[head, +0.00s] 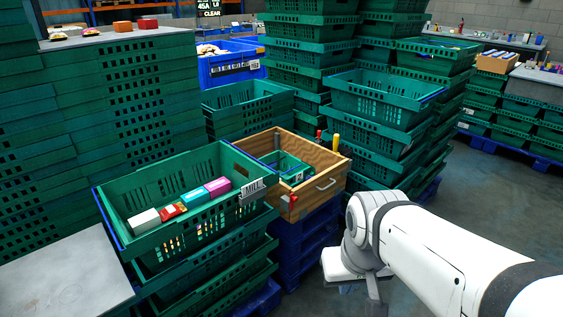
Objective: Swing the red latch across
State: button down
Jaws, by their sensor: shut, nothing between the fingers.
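A wooden box (326,182) stands right of the green crate of packages, with a metal handle (326,184) on its front. A small red piece (293,199), which looks like the red latch, sits low on the box's front left corner. Another red piece (318,135) and a yellow handle (336,142) stand up at its back right rim. My gripper (375,292) hangs at the wrist to the right of and nearer than the box, apart from the latch. It is shut and empty; its fingertips are hard to make out.
A green crate (120,205) with several packages stands left of the box on stacked crates. Tall green crate stacks (375,105) rise behind. A grey surface (65,275) is at front left. Open floor (480,205) lies to the right.

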aim_at(292, 198)
jog(key=i, duration=0.95)
jog(key=u, duration=0.1)
